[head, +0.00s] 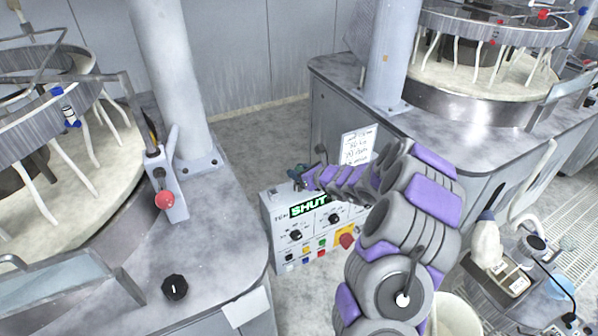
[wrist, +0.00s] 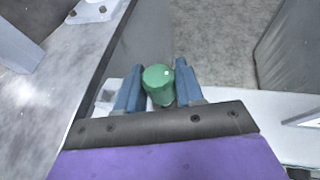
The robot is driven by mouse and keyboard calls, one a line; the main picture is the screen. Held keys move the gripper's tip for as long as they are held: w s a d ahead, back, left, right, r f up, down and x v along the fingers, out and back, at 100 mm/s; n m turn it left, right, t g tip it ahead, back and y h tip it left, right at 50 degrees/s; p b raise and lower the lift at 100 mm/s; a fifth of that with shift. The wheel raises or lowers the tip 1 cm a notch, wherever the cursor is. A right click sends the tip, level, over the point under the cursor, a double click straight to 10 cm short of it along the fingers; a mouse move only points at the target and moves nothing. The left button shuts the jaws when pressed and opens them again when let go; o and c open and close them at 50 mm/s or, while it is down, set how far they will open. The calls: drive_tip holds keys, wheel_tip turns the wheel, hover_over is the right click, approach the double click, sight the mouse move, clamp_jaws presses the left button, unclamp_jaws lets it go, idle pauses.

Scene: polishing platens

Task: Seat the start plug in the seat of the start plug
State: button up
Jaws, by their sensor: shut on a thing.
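The start plug (wrist: 158,82) is a green, round-topped cylinder between the blue fingers of my gripper (wrist: 159,88) in the wrist view. The fingers are shut on it from both sides. In the head view my gripper (head: 301,174) is at the top back edge of a grey control box (head: 282,222). The plug is too small to make out clearly there. The seat of the start plug is not clearly visible; my gripper and arm cover part of the box top. I cannot tell whether the plug touches the box.
The box front has a display (head: 309,205) reading SHUT, black knobs, small coloured buttons and a red knob (head: 347,240) on yellow. Polishing machines stand left and right. A bin stands at the lower right.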

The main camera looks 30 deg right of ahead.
drive_tip(key=shift+f+b, duration=0.35)
drive_tip(key=shift+f, duration=0.25)
drive_tip(key=shift+r, duration=0.1)
drive_tip(key=shift+r+p, duration=0.45)
drive_tip(key=shift+a, duration=0.2)
idle(1.6)
drive_tip(key=shift+f+b, duration=0.75)
drive_tip(key=shift+f, duration=0.65)
drive_tip(key=o, duration=1.1)
